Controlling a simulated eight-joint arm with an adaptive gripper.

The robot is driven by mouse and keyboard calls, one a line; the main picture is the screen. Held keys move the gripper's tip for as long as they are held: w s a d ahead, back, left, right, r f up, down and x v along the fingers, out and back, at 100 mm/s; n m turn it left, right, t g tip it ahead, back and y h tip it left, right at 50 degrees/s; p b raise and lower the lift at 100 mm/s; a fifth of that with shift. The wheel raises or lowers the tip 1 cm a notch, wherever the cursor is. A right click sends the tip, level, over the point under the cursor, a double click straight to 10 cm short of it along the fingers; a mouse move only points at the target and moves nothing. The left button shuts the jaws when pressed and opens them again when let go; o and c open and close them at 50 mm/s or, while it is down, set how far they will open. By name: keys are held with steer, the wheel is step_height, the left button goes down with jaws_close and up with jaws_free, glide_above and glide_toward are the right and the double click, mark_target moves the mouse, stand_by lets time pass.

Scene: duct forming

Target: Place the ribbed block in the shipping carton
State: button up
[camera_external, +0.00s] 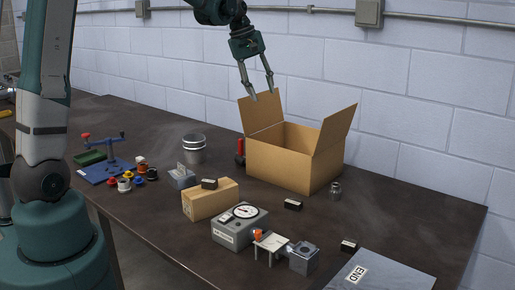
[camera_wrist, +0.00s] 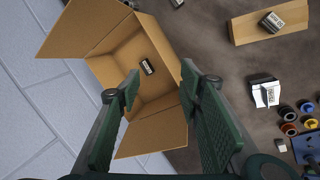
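The shipping carton (camera_external: 279,162) stands open with its flaps up towards the back of the bench. In the wrist view the carton (camera_wrist: 103,68) lies below my fingers. A small dark block with a pale label (camera_wrist: 147,66) rests inside it on the bottom; the external view hides it behind the carton's walls. I cannot tell whether its surface is ribbed. My gripper (camera_external: 262,94) is above the carton, with its two fingers apart and nothing between them. In the wrist view the gripper (camera_wrist: 160,76) is open too.
A dial scale (camera_external: 240,228), a metal weight (camera_external: 335,190) and a bucket (camera_external: 194,149) stand nearby. The wall is close behind the carton.

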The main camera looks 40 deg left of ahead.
steer(key=s+r+m+t, duration=0.1)
steer(key=s+r+m, duration=0.3)
steer(key=s, duration=0.7)
steer(key=s+f+m+t+y, duration=0.1)
steer(key=s+m, duration=0.2)
steer(key=s, duration=1.1)
steer(key=s+f+m+t+y, duration=0.1)
steer(key=s+m, duration=0.3)
steer(key=s, duration=1)
steer(key=shift+s+f+t, duration=0.15)
steer(key=shift+f+t, duration=0.6)
steer(key=shift+t, duration=0.05)
steer(key=shift+d+f, duration=0.1)
steer(key=shift+f, duration=0.05)
